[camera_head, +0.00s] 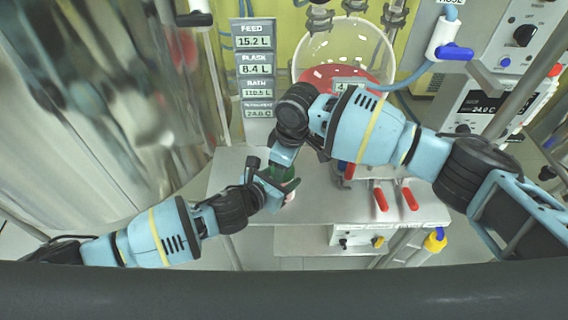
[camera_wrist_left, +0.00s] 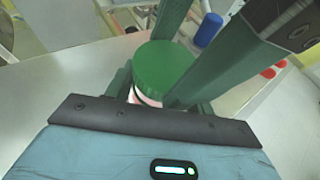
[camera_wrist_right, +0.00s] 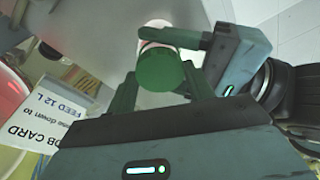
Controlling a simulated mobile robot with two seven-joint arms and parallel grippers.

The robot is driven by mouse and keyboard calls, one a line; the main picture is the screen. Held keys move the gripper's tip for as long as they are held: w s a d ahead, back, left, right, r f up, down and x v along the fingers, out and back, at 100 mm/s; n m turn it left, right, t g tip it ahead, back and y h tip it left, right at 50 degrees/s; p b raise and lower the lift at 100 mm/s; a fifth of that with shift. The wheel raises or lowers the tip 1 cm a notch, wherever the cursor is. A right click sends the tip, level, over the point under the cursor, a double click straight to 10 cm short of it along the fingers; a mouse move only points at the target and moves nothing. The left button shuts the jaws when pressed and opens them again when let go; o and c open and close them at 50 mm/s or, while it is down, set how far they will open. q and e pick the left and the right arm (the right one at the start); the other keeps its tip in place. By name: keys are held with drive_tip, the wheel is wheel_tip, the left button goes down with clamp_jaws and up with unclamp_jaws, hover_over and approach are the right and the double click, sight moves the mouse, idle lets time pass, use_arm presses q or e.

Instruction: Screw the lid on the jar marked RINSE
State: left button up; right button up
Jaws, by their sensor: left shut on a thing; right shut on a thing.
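A green lid (camera_wrist_left: 163,68) sits at the mouth of a small pale jar (camera_wrist_left: 146,98) in the left wrist view. The lid (camera_wrist_right: 160,72) and the whitish jar (camera_wrist_right: 157,30) also show in the right wrist view. My left gripper (camera_head: 277,186) is shut on the jar, just above the steel table. My right gripper (camera_head: 284,162) comes in from above and is shut on the lid, its fingers on either side. The lid and jar look in line, but I cannot tell how far the threads engage. No marking on the jar is readable; the fingers hide most of it.
The steel table (camera_head: 330,208) is mostly bare around the jar. Red-handled valves (camera_head: 381,200) stand to the right. A round glass vessel with red liquid (camera_head: 340,74) is behind. A job card (camera_wrist_right: 52,118) shows in the right wrist view.

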use_arm(q)
drive_tip(key=shift+s, duration=0.1)
use_arm(e)
drive_tip(key=shift+s+f, duration=0.1)
drive_tip(key=shift+f, duration=0.8)
use_arm(q)
drive_tip(key=shift+f, duration=0.1)
clamp_jaws()
use_arm(e)
drive_tip(key=o, duration=0.9)
drive_tip(key=shift+c, duration=0.2)
drive_tip(key=shift+o, duration=0.4)
drive_tip(key=shift+s+f, duration=0.1)
drive_tip(key=shift+s+a, duration=0.15)
drive_tip(key=shift+a, duration=0.05)
use_arm(q)
drive_tip(key=shift+a+f, duration=0.1)
use_arm(e)
drive_tip(key=r, duration=0.5)
drive_tip(key=shift+w+r, duration=0.15)
drive_tip(key=shift+w, duration=0.05)
drive_tip(key=shift+o, duration=0.4)
drive_tip(key=shift+d, duration=0.1)
